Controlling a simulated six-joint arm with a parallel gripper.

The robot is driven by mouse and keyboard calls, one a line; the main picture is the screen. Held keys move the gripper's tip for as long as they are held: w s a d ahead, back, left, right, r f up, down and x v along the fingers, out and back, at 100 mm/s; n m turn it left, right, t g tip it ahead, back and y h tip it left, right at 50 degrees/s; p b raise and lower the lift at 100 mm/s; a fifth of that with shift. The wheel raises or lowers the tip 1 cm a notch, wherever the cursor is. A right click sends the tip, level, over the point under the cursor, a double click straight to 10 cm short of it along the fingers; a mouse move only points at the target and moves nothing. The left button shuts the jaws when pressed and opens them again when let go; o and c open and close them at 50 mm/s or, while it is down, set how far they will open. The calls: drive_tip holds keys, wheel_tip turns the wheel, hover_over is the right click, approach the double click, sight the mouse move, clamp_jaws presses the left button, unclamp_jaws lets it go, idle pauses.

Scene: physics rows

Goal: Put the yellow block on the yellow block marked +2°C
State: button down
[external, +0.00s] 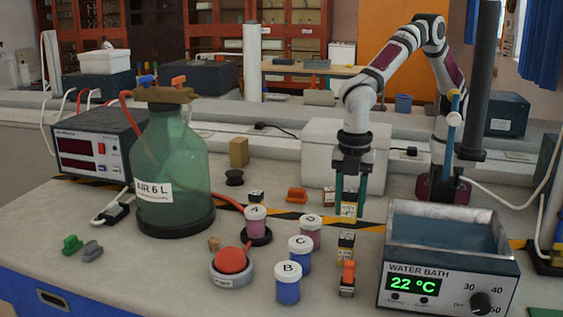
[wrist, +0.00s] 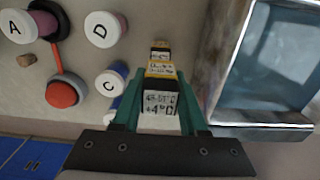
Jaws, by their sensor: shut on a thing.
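My gripper (external: 348,206) points straight down, its green fingers shut on the yellow block (external: 348,210), which has pale label faces. In the wrist view, between the fingers, a pale labelled face reading +4°C (wrist: 160,104) is nearest. A yellow labelled face (wrist: 160,71) shows just beyond it; I cannot tell whether both belong to one block. A small dark block with a pale label (wrist: 160,54) lies farther along the same line. In the external view, another dark block with a yellow and white label (external: 346,246) stands in front of my gripper. I cannot read a +2°C mark clearly.
The water bath (external: 450,262) stands close on the right. Jars A (external: 255,221), D (external: 308,232), C (external: 299,254) and B (external: 288,283) stand to the left. An orange-topped piece (external: 347,279) is at the front. A green bottle (external: 172,165) stands farther left.

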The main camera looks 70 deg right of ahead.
sight(349, 219)
drive_tip(key=shift+f, duration=1.85)
drive_tip(key=shift+f, duration=0.1)
drive_tip(key=shift+c, duration=2.2)
unclamp_jaws()
